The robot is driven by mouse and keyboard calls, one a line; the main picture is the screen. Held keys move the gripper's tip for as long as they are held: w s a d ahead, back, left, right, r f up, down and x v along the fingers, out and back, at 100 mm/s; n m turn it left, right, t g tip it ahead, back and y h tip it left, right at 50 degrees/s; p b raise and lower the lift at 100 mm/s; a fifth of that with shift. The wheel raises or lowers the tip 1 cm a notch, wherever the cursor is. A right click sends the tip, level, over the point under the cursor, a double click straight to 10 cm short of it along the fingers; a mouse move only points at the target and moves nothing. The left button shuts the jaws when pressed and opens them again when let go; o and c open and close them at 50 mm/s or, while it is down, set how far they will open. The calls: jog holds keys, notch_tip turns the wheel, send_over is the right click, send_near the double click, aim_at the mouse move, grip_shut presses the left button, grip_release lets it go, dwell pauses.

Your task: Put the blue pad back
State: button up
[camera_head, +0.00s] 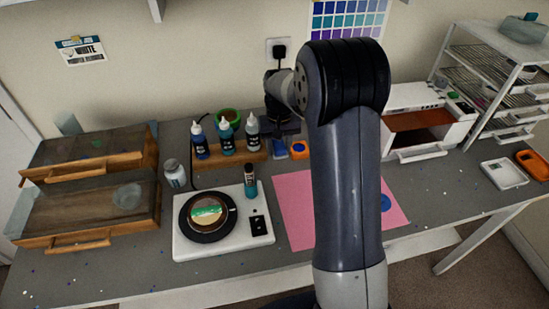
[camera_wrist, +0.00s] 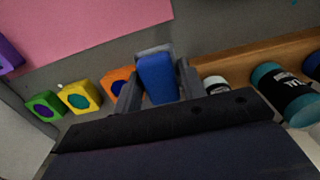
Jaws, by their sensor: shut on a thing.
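The blue pad (camera_wrist: 158,78) is between the two fingers of my gripper (camera_wrist: 157,84) in the wrist view, and the gripper is shut on it. In the head view the blue pad (camera_head: 280,149) shows below my dark gripper (camera_head: 280,138), left of an orange pad with a blue spot (camera_head: 299,150). The orange pad (camera_wrist: 117,82) is beside my left-hand finger in the wrist view. A yellow pad (camera_wrist: 79,97) and a green pad (camera_wrist: 45,105) continue that row. I cannot tell whether the blue pad touches the table.
A wooden rack (camera_head: 235,161) with several bottles stands left of the pads. The pink mat (camera_head: 291,204) lies in front, with a blue round spot (camera_head: 385,202) on it. A scale (camera_head: 222,247) bears a round mould. My arm hides the table's middle.

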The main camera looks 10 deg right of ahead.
aim_at(279, 165)
jog(key=shift+f+p, duration=0.4)
jog(key=shift+f, duration=2.3)
jog(key=shift+f, duration=0.1)
jog(key=shift+f, duration=0.15)
jog(key=o, duration=0.9)
jog(key=shift+o, duration=0.2)
notch_tip(279, 165, up, 13)
jog(key=shift+f+b, duration=0.2)
jog(key=shift+b, duration=0.55)
jog(key=shift+f, duration=0.1)
